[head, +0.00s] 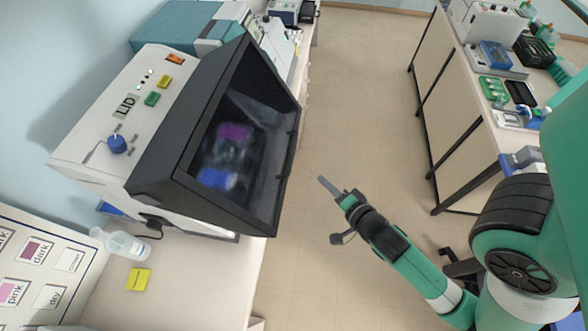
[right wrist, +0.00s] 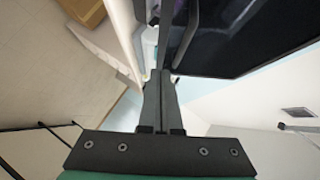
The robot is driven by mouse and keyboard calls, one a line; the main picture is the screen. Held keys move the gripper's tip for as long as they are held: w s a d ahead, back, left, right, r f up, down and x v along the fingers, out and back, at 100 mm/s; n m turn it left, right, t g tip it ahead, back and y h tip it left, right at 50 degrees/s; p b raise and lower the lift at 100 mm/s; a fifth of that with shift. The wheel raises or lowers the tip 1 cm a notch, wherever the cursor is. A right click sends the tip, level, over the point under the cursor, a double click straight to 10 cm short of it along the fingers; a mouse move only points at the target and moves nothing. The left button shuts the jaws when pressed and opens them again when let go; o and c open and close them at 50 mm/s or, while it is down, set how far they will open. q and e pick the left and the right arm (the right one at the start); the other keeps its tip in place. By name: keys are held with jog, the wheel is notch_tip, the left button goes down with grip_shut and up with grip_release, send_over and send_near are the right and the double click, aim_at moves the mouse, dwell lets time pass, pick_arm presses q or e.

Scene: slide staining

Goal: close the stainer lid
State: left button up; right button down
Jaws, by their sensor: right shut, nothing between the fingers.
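The stainer (head: 75,140) is a white machine on the left bench, with a panel marked LID, a blue knob (head: 117,144) and small coloured buttons. Its dark-framed lid (head: 165,160) faces right, and blurred purple and blue shapes show within the frame. I cannot tell how far the lid stands open. My right gripper (head: 328,186) is shut and empty, to the right of the lid's frame and apart from it in the head view. In the right wrist view the closed fingers (right wrist: 162,75) point toward a dark panel edge; contact cannot be told. My left gripper is not in view.
A bottle (head: 120,243) and a yellow note (head: 138,279) lie on the bench in front of the stainer. A teal machine (head: 200,35) stands behind it. Another bench (head: 440,85) with equipment is at the right. The floor between the benches is clear.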

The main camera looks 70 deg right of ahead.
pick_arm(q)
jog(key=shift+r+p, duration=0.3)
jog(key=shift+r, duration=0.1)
pick_arm(e)
jog(key=w+a+x, duration=0.1)
jog(key=a+x, duration=0.1)
jog(key=x, duration=1)
jog(key=shift+w+f, duration=0.4)
jog(key=shift+f, duration=0.1)
